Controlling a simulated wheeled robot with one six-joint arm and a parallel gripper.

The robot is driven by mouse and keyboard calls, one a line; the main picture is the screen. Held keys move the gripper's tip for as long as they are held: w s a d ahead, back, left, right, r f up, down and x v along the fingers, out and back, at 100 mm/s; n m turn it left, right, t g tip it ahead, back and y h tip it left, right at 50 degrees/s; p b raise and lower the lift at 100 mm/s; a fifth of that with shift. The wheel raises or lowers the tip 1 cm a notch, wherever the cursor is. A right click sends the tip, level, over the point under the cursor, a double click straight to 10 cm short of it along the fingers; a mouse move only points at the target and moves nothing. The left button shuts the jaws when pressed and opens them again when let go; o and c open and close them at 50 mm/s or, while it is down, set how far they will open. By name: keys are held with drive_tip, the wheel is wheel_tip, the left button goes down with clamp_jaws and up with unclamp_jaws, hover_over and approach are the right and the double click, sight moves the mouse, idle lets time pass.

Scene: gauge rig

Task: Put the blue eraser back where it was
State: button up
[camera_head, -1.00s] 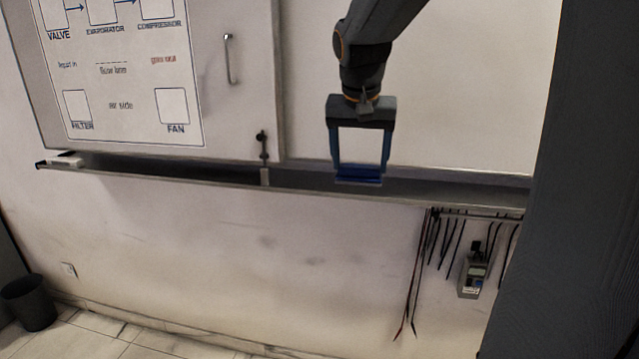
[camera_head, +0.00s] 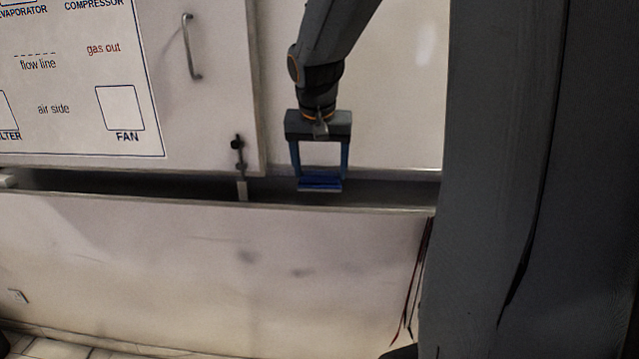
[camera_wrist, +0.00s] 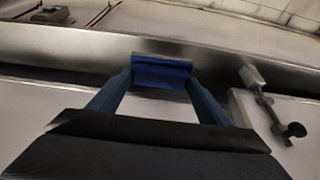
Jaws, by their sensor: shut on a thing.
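The blue eraser (camera_head: 320,183) is held between the two fingertips of my gripper (camera_head: 319,178). It has a blue body with a paler strip along its lower edge in the head view. In the wrist view the eraser (camera_wrist: 162,72) spans the gap between the fingers of my gripper (camera_wrist: 160,80). The gripper is shut on it. It hangs in front of the whiteboard, at the long dark tray (camera_head: 395,196) below the board. I cannot tell whether the eraser touches the tray.
A latch with a dark knob (camera_head: 238,160) stands left of the gripper; the wrist view shows it at right (camera_wrist: 262,98). A cabinet door handle (camera_head: 190,48) is upper left. Dark and red leads (camera_head: 415,285) hang below right.

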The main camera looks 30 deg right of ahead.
sight(320, 180)
drive_tip(key=shift+f+p, duration=0.45)
drive_tip(key=shift+f, duration=1.8)
drive_tip(key=o, duration=0.9)
drive_tip(key=shift+o, duration=0.2)
drive_tip(key=shift+r, duration=0.1)
drive_tip(key=b+v, duration=0.3)
drive_tip(key=v, duration=0.9)
drive_tip(key=s+a+f+n+g+y, duration=0.1)
drive_tip(key=s+a+f+n, duration=0.2)
drive_tip(key=f, duration=0.9)
drive_tip(key=s+a+f+n+g+y, duration=0.1)
drive_tip(key=s+a+f+n, duration=0.2)
drive_tip(key=s+a+f, duration=0.5)
wheel_tip(320, 180, down, 4)
drive_tip(key=shift+s+a+r+n, duration=0.1)
drive_tip(key=shift+s+a+n, duration=0.1)
drive_tip(key=shift+a+n, duration=0.35)
drive_tip(key=shift+a, duration=0.1)
